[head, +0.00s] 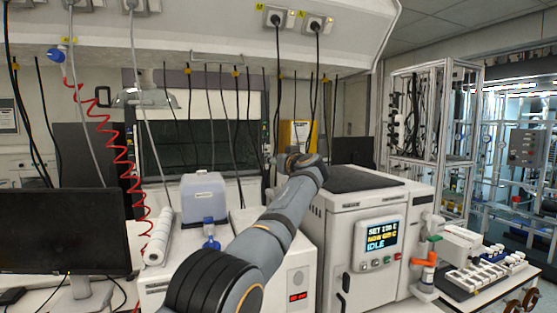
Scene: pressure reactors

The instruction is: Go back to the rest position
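One of my arms, grey with dark joint covers, rises from the bottom edge left of centre in the head view. It reaches up and right to a joint in front of the back wall, beside the dark top of the white reactor cabinet (345,275). I see no gripper fingers at its far end; my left gripper does not show. My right gripper does not show either.
The cabinet's display (379,234) reads IDLE. A black monitor (62,232) stands at left, near a hanging red coiled hose (118,150) and a white container (204,198). An orange fitting (427,262) and a rack of vials (487,272) are at right.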

